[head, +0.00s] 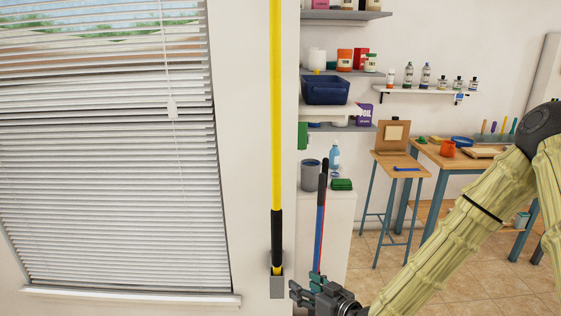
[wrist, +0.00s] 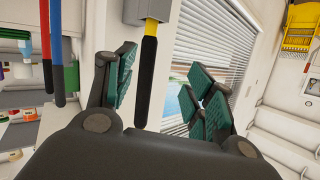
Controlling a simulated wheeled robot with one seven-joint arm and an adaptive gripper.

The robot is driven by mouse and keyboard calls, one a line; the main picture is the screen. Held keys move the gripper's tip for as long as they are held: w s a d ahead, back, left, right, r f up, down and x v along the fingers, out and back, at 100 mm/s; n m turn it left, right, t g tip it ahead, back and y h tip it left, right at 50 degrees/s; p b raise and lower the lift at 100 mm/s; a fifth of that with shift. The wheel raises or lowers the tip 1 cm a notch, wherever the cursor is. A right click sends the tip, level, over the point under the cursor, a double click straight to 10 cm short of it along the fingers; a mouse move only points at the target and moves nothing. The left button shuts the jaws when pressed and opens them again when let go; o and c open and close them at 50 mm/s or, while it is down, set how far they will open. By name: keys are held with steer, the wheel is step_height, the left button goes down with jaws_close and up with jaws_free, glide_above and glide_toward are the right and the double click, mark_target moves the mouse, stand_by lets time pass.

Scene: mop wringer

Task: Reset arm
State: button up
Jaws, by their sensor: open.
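My gripper (head: 298,292) is low in the middle of the head view, open and empty, its fingers pointing left toward the wall. A yellow pole with a black grip (head: 277,237) stands upright in a grey wall holder (head: 277,287), just left of the gripper. In the wrist view, which is turned over, the holder (wrist: 150,10) is at the top. The black grip (wrist: 146,85) appears between the spread green finger pads, with clear gaps on both sides. I cannot tell how deep it lies between them.
A red and a blue pole (head: 319,230) stand just behind my gripper. A window with blinds (head: 100,170) is at left. Shelves, a stool (head: 401,165) and a workbench (head: 460,158) are at right. A yellow wringer-like object (wrist: 300,28) shows in the wrist view.

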steer(key=s+d+f+m+g+h, duration=0.2)
steer(key=s+f+g, duration=0.1)
steer(key=s+f, duration=0.6)
steer(key=s+d+f+m+g+h, duration=0.1)
steer(key=s+d+f+g+h, duration=0.15)
steer(key=s+f, duration=0.55)
steer(key=s+d+f+m+g+h, duration=0.1)
steer(key=s+d+f, duration=0.4)
steer(key=s, duration=0.5)
steer(key=s+d+f+m+g+h, duration=0.2)
steer(key=s+d+f+g, duration=0.3)
steer(key=s, duration=0.4)
steer(key=shift+s+f+h, duration=0.4)
steer(key=shift+f+h, duration=0.15)
steer(key=shift+f, duration=0.25)
steer(key=shift+d, duration=0.1)
